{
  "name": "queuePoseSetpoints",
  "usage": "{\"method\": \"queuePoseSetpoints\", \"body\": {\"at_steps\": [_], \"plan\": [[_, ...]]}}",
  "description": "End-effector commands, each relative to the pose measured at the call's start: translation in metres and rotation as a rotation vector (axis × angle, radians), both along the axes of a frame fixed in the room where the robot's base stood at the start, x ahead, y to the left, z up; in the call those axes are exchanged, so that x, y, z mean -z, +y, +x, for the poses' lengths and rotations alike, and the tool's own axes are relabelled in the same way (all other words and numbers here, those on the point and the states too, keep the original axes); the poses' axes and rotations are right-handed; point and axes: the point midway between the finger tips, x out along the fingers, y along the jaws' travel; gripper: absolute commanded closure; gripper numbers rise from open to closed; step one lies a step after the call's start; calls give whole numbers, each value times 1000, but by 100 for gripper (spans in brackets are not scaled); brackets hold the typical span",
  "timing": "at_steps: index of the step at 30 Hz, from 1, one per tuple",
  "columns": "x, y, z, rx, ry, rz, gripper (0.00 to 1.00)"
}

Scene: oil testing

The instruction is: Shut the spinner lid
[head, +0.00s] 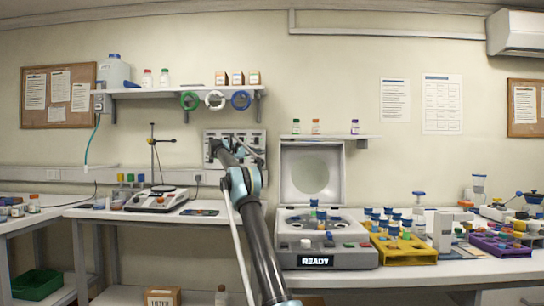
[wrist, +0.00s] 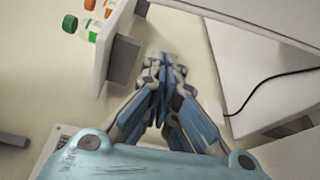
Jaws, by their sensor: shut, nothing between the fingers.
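The spinner (head: 355,257) is a grey benchtop machine with a lit READY display on its front. Its lid (head: 288,172) stands open and upright at the back, with a round pale disc on its inner face. Blue-capped tubes (head: 321,216) stand in the open bowl. My gripper (head: 214,146) is in front of the wall, left of the lid and apart from it; its fingers are small and unclear there. In the wrist view my gripper (wrist: 160,60) has its fingers together with nothing between them. The spinner cannot be made out for certain in the wrist view.
A yellow rack (head: 405,256) of tubes stands just right of the spinner. A small shelf (head: 335,137) with bottles is above the lid. A longer shelf (head: 150,93) is at upper left. A hotplate (head: 156,199) stands on the left bench. Orange- and green-capped bottles (wrist: 84,24) show in the wrist view.

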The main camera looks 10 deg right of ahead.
Motion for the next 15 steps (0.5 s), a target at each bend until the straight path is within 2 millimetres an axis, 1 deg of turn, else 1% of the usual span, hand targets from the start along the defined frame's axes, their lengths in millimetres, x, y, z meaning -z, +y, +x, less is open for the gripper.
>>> {"method": "queuePoseSetpoints", "body": {"at_steps": [3, 7, 15], "plan": [[0, 2, 2, -4, 0, -6, 100], [2, -6, 4, -10, 0, -5, 100], [4, -47, 6, -14, 0, -5, 100]]}}
